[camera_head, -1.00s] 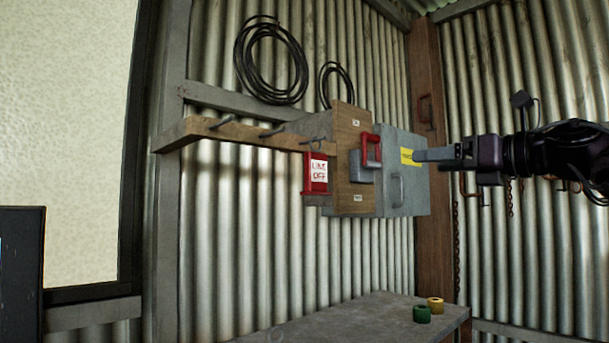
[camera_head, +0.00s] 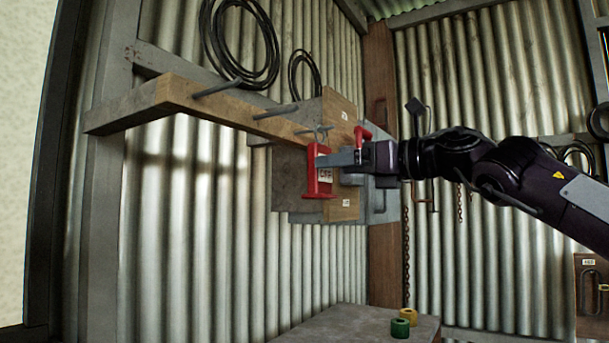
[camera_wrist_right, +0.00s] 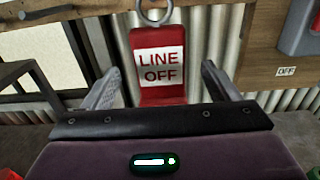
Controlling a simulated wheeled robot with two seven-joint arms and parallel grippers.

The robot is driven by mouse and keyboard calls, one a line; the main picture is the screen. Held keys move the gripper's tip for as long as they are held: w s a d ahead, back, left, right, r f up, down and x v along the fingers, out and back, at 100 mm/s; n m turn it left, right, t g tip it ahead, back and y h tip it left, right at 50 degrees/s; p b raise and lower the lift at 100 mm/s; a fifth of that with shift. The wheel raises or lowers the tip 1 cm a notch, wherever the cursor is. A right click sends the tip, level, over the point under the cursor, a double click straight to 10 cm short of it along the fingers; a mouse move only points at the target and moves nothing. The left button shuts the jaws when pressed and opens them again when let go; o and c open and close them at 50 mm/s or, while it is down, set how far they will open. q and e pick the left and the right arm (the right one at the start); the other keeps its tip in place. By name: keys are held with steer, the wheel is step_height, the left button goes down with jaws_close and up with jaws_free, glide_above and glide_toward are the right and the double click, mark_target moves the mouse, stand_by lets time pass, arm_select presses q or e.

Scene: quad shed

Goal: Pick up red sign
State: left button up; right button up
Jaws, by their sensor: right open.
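The red sign (camera_head: 318,178) hangs below the wooden peg rail, at its right end. In the right wrist view the red sign (camera_wrist_right: 159,88) reads "LINE OFF" and hangs from a metal ring. My right gripper (camera_head: 328,160) is in front of the sign in the head view and hides part of its label. In the right wrist view the fingers of my right gripper (camera_wrist_right: 160,88) are apart, one to each side of the sign, with gaps between them and it. My left gripper is not in view.
The wooden rail (camera_head: 232,118) carries several metal pegs. A wooden board (camera_head: 343,112) with a red-handled switch stands just right of the sign. Below, a grey bench (camera_head: 345,325) holds a green roll (camera_head: 400,328) and a yellow roll (camera_head: 407,315). Black cable coils hang on the wall.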

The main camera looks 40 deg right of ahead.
mark_target(312, 167)
steer(key=p+x, duration=0.4)
steer(key=x, duration=0.2)
steer(key=shift+w+p, duration=0.1)
steer(key=shift+p, duration=0.3)
steer(key=shift+w+a+f, duration=0.1)
steer(key=shift+w+f, duration=0.1)
steer(key=shift+w, duration=0.15)
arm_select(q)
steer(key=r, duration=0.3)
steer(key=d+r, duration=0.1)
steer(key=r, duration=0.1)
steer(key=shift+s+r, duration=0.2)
arm_select(e)
steer(key=shift+s, duration=0.1)
steer(key=shift+c, duration=0.9)
steer(key=c, duration=0.9)
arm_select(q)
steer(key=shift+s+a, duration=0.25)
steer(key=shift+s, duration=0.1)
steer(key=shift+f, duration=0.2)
arm_select(e)
steer(key=shift+r, duration=0.15)
